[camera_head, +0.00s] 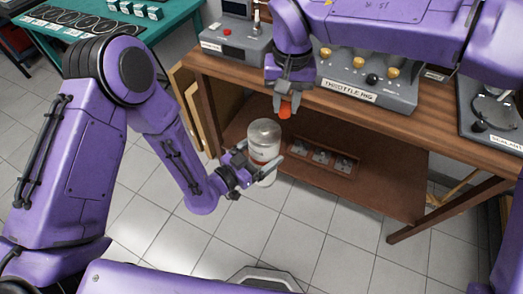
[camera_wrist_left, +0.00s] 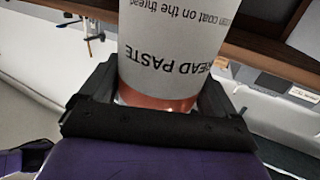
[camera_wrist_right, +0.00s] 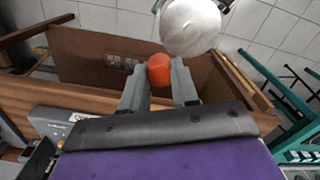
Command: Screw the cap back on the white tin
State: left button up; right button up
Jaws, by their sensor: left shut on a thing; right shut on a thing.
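The white tin (camera_head: 264,142) is held in my left gripper (camera_head: 262,162), in front of the workbench and off the floor. In the left wrist view the tin (camera_wrist_left: 165,55) has a grey-white wall with "THREAD PASTE" lettering, upside down in that picture, and an orange band. The orange cap (camera_head: 285,110) is held between the fingertips of my right gripper (camera_head: 286,106). The cap (camera_wrist_right: 159,70) also shows in the right wrist view, apart from the tin's pale round top (camera_wrist_right: 190,25). In the head view the cap is above and slightly right of the tin.
The wooden workbench (camera_head: 225,75) stands behind, carrying a throttle rig (camera_head: 365,80) and a grey box with a red button (camera_head: 236,40). A lower shelf (camera_head: 380,190) holds a small tray of parts (camera_head: 320,158). A green table (camera_head: 150,28) stands at back left.

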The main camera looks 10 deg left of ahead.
aim_at(264, 129)
jog(key=s+a+r+m, duration=0.2)
jog(key=a+r, duration=0.2)
jog(key=shift+s, duration=0.25)
jog(key=shift+a, duration=0.1)
jog(key=shift+f, duration=0.65)
notch_tip(264, 129, down, 2)
jog(key=shift+f, duration=0.35)
jog(key=shift+s+a, duration=0.1)
jog(key=shift+s, duration=0.05)
